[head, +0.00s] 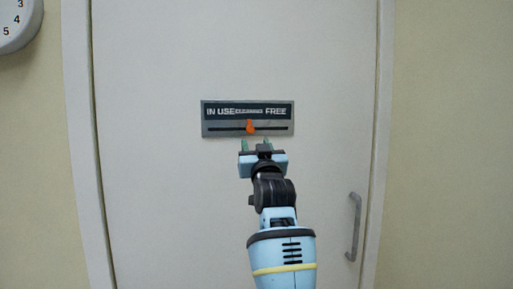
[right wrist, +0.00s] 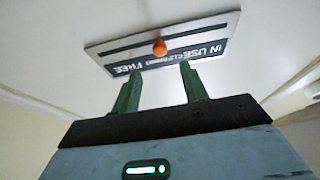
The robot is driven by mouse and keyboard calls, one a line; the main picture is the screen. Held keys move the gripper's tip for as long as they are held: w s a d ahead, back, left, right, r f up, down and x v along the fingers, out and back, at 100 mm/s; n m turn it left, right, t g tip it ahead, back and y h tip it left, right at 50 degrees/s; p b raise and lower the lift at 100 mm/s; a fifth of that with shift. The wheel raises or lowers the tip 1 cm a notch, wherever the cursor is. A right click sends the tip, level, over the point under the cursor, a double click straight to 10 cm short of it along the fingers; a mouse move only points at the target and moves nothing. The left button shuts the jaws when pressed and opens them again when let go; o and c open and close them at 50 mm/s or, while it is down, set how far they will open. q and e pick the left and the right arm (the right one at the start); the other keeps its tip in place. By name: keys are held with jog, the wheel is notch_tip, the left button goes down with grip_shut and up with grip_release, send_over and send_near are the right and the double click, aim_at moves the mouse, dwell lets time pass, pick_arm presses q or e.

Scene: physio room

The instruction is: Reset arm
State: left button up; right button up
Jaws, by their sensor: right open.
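My right gripper (head: 256,145) is open and empty in front of the door, just below the sign plate. Its two green fingers also show in the right wrist view (right wrist: 160,85), spread apart. The sign plate (head: 220,129) reads IN USE, a small middle word that looks like CLEANING, and FREE. An orange slider knob (head: 250,126) sits near the middle of its dark slot, under the middle word. In the right wrist view the knob (right wrist: 159,47) shows beyond the fingertips and between their lines, apart from them. My left gripper is not in view.
The white door (head: 160,200) is shut and fills the middle. A grey door handle (head: 355,228) is at its lower right. A wall clock (head: 15,22) is cut off at the upper left. The door surface around the sign is clear.

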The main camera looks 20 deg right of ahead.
jog(key=shift+f, duration=0.1)
jog(key=s+a+f+n+g+y, duration=0.15)
jog(key=s+f, duration=0.25)
jog(key=f, duration=1.5)
jog(key=s+f+n+g+y, duration=0.1)
jog(key=s+f+n+g, duration=0.2)
jog(key=f, duration=1.5)
jog(key=s+a+f+g+y+p, duration=0.1)
jog(key=s+a+f+g, duration=0.1)
jog(key=s+f, duration=1.05)
jog(key=s+a+f+g+y+p, duration=0.1)
jog(key=s+a+f+g+y, duration=0.15)
jog(key=s+f, duration=0.95)
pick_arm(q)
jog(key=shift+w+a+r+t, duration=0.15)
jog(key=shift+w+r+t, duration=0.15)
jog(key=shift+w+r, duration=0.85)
pick_arm(e)
jog(key=s+a+f+g, duration=0.2)
jog(key=s, duration=0.9)
jog(key=s+a+f+g+y, duration=0.1)
jog(key=s+f+g, duration=0.1)
jog(key=s, duration=0.8)
jog(key=shift+s+a+f, duration=0.2)
jog(key=shift+s+a, duration=0.2)
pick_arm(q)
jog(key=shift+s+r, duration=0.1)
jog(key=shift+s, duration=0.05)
